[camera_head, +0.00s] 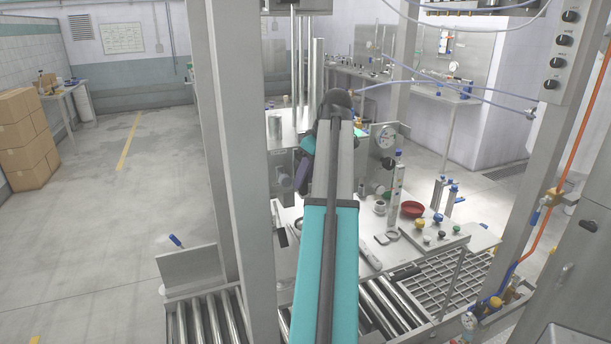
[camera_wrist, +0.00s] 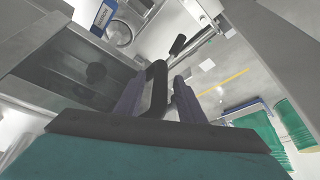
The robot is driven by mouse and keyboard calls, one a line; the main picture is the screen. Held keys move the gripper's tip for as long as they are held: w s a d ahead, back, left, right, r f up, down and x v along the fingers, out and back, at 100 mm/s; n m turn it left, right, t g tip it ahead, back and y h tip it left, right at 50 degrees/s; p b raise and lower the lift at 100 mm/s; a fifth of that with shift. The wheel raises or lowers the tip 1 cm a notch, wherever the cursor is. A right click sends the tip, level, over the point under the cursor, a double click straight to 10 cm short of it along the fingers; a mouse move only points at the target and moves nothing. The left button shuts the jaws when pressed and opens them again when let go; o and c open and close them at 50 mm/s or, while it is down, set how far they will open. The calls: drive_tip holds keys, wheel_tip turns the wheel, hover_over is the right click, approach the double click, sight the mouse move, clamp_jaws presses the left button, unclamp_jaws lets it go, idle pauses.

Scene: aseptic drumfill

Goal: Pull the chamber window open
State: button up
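A black loop handle (camera_wrist: 156,88) stands between my gripper's fingers in the wrist view. It appears to belong to the chamber window, but its mounting is partly hidden. A grey framed panel with a darker recess (camera_wrist: 85,65), seemingly the chamber front, fills the left of that view. My gripper (camera_wrist: 158,90) has two purple-grey fingers set apart around the handle. The left finger is close to it; a narrow gap shows on the right. In the head view my gripper (camera_head: 304,174) is partly hidden behind my arm, beside the steel equipment, and the handle cannot be made out.
A bench (camera_head: 340,245) with a red bowl (camera_head: 412,209) and several small fittings lies right of my arm. Roller conveyors (camera_head: 207,322) run below. A grey post (camera_head: 238,170) stands close on the left. Open floor (camera_head: 120,220) lies beyond it.

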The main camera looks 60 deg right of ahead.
drive_tip(key=shift+w+f, duration=0.1)
drive_tip(key=shift+f, duration=0.1)
drive_tip(key=shift+c, duration=0.2)
clamp_jaws()
